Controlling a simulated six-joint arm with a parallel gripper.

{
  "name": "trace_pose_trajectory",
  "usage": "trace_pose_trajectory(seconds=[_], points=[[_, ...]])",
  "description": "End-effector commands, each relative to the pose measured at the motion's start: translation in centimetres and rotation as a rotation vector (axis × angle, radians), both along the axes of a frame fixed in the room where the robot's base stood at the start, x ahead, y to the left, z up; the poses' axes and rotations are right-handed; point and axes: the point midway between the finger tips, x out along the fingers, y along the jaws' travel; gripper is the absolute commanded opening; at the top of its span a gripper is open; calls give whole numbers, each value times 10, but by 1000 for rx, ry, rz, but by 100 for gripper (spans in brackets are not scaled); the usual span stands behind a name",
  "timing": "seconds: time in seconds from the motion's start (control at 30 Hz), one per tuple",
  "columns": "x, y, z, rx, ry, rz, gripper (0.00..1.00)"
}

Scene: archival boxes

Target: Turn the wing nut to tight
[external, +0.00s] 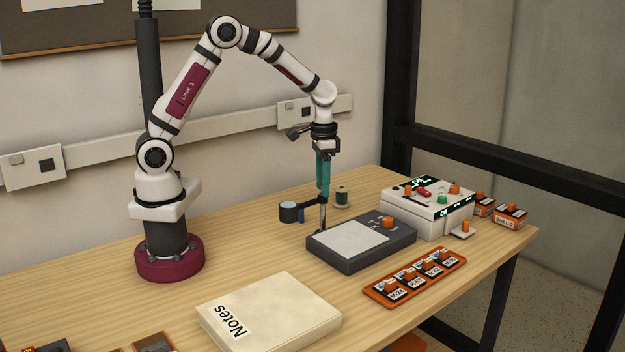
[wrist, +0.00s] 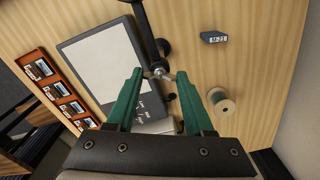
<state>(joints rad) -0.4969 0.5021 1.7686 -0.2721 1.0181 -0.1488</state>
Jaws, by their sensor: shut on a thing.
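My gripper (external: 323,199) points straight down over the back left corner of a dark grey unit with a pale panel (external: 352,240). In the wrist view my gripper (wrist: 160,73) has its two green fingers on either side of the small metal wing nut (wrist: 161,74), shut on its wings. The wing nut sits beside the edge of the grey unit (wrist: 67,50). In the external view the fingers hide the nut, and a thin metal shaft shows below them. Any tight marking cannot be read.
A white control box (external: 428,213), an orange tray (external: 415,277) and a Notes box (external: 270,313) surround the unit.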

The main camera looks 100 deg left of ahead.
Motion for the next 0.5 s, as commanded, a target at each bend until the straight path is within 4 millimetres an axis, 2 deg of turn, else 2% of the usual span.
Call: trace_pose_trajectory(seconds=[0.5], points=[[1,1,0,2,-1,-487,0]])
